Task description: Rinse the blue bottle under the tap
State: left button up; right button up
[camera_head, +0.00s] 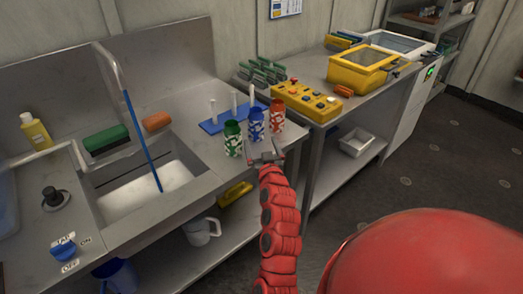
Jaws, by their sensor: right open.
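The blue bottle (256,126) with a white pattern stands upright near the counter's front edge, between a green bottle (232,140) and a red bottle (277,115). My right gripper (264,156) is open and empty, just in front of the blue and green bottles. The metal tap (108,66) arches over the sink (112,180). A straight blue streak (142,142) runs from its spout into the sink, looking like flowing water. The blue tap knob (63,249) sits at front left by ON and OFF labels; its setting is unclear. My left gripper is out of view.
A blue rack with white pegs (222,122) stands behind the bottles. A green brush (106,138), an orange sponge (157,121) and a yellow soap bottle (36,132) sit behind the sink. A yellow button box (306,101) stands on the right bench.

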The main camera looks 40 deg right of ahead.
aim_at(256, 117)
jog(key=shift+b+x, duration=0.4)
jog(key=shift+x, duration=3.65)
jog(key=shift+r, duration=0.1)
jog(key=c, duration=1.3)
jog(key=shift+r+p, duration=1.3)
jog(key=shift+r, duration=1.25)
jog(key=shift+f, duration=0.1)
